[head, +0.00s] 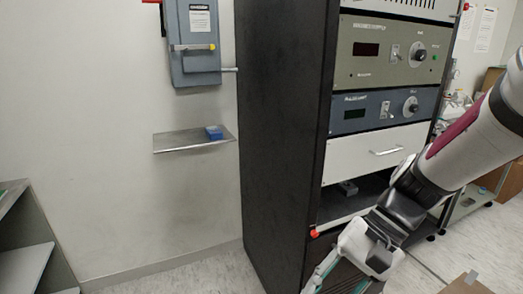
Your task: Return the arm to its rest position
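My arm (460,150) reaches in from the right edge, in front of the rack, and slopes down to the left. My gripper (336,284) points down at the bottom of the view, in front of the rack's lower part. Its two teal-edged fingers stand apart, with no object seen between them. The fingertips run to the bottom edge of the picture, so their ends are partly cut off.
A tall black rack (285,130) holds instrument panels and a white drawer (372,155). A wall shelf (180,145) carries a small blue block (214,132), below a grey switch box (192,42). Cardboard boxes stand at right.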

